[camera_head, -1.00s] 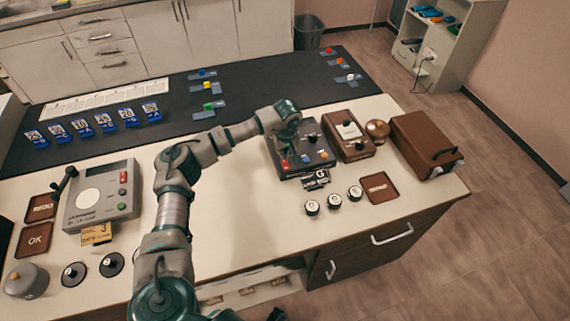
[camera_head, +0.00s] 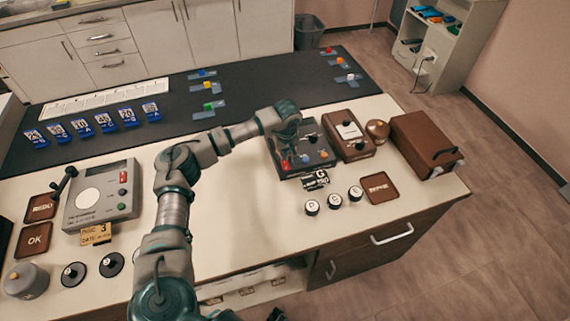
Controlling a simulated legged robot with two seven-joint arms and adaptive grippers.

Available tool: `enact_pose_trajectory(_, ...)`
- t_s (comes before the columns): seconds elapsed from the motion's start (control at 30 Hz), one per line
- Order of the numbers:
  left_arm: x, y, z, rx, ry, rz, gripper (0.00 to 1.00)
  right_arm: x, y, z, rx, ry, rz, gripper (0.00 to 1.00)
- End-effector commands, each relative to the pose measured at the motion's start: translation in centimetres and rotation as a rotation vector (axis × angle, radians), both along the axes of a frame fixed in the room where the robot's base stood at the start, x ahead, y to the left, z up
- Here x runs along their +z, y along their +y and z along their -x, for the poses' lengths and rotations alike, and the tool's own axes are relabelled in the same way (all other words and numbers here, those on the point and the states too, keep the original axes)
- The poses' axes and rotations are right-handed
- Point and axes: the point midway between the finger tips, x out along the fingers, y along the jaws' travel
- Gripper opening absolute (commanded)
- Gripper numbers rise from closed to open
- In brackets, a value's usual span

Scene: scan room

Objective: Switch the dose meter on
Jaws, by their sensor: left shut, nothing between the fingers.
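No readable label marks which device is the dose meter. A dark control box (camera_head: 318,147) with red, blue and orange knobs or buttons along its front stands right of the middle of the counter. A brown box (camera_head: 350,130) with a pale panel and a dark knob stands just right of it. My left gripper (camera_head: 285,157) is shut and empty, pointing down over the left part of the dark box, near the red control (camera_head: 286,165). The gripper hides part of the box's left side, and I cannot tell whether it touches it. My right gripper is not in view.
A grey device (camera_head: 102,195) with a round pale dial stands at the left. Round lettered pieces (camera_head: 334,201) and a brown tile (camera_head: 381,188) lie in front of the dark box. A brown case (camera_head: 424,143) stands at the right.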

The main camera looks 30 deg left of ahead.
Motion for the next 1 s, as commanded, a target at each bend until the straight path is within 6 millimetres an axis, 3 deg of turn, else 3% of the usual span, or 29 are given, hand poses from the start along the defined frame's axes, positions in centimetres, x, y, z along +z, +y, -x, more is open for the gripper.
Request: enact_pose_trajectory(1.0, -1.6, 0.0, 0.0, 0.000, 0.000, 0.000, 0.00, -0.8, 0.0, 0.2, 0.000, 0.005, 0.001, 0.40)
